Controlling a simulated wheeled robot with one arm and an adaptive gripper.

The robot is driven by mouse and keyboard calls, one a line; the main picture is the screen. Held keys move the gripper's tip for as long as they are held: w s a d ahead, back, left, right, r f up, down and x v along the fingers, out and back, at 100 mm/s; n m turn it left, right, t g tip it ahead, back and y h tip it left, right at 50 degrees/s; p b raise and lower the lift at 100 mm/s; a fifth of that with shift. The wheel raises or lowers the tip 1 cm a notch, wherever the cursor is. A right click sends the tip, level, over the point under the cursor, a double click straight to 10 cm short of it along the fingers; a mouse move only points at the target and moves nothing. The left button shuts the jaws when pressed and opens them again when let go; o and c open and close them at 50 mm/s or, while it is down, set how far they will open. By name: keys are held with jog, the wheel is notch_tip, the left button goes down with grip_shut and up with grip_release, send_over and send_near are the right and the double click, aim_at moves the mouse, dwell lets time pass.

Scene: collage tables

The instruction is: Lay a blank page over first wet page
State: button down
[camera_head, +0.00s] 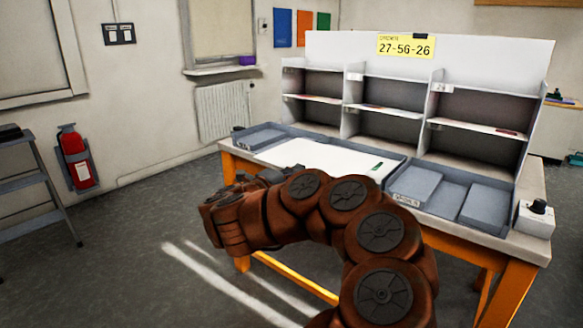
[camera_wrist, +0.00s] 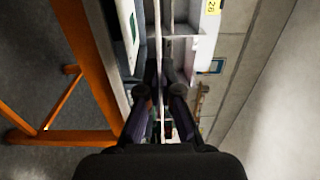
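A large white sheet or board (camera_head: 318,157) lies flat on the table, left of its middle, with a small green mark at its right end. I cannot tell whether it is one page or several, or wet. My gripper (camera_head: 262,176) is at the table's near left side, mostly hidden by my own arm. In the wrist view my gripper's two dark fingers (camera_wrist: 161,76) are close together. A thin pale line runs between them. I cannot tell whether it is a page seen edge-on or something behind.
Grey trays stand at the back left (camera_head: 262,136) and right (camera_head: 451,200) of the table (camera_head: 534,232). A white shelf unit (camera_head: 320,50) with a yellow number card (camera_head: 405,46) rises behind. A small box with a black knob (camera_head: 534,218) sits at the right corner.

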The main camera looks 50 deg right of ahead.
aim_at(332, 152)
jog(key=shift+s+d+r+p, duration=0.1)
jog(key=shift+d+r+p, duration=0.15)
jog(key=shift+d, duration=0.25)
jog(key=d, duration=1.6)
jog(key=shift+w+f+p, duration=0.2)
jog(key=shift+w+p, duration=0.15)
jog(key=shift+p, duration=0.05)
notch_tip(332, 152, down, 7)
jog(key=b, duration=0.5)
jog(key=shift+d, duration=0.25)
jog(key=shift+w, duration=0.1)
jog(key=c, duration=1.2)
grip_release()
jog(key=shift+c, duration=0.2)
jog(key=a, duration=1.2)
jog(key=shift+s, duration=0.25)
